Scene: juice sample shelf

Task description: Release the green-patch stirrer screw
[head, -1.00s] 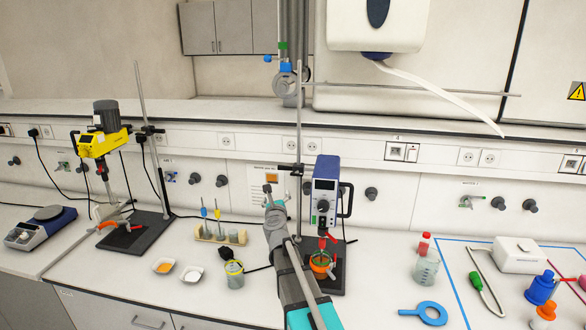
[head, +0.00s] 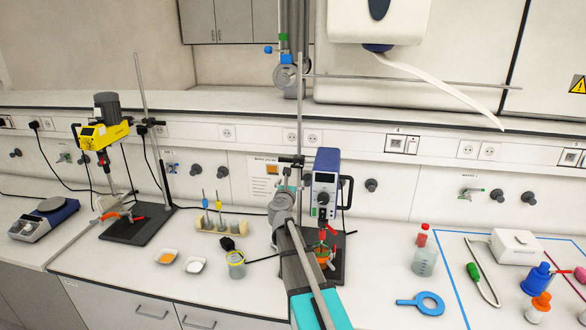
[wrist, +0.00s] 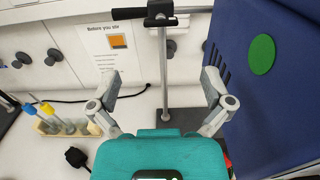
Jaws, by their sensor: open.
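The blue-and-white stirrer (head: 325,190) hangs on a tall rod stand near the middle of the bench. Its blue housing (wrist: 240,110) fills the right side of the wrist view and carries a round green patch (wrist: 261,54). A clamp (wrist: 160,18) joins it to the upright rod, and a black screw handle (wrist: 129,13) juts left from the clamp. The clamp also shows in the head view (head: 292,160). My gripper (wrist: 160,88) is open and empty, its fingers spread either side of the rod in the picture, below the clamp. Whether anything touches is unclear.
A yellow stirrer (head: 102,135) stands on another stand at the left. A tube rack (head: 220,226), two small dishes and a beaker (head: 236,265) sit left of my arm. An orange-and-green vessel (head: 323,256) is under the blue stirrer.

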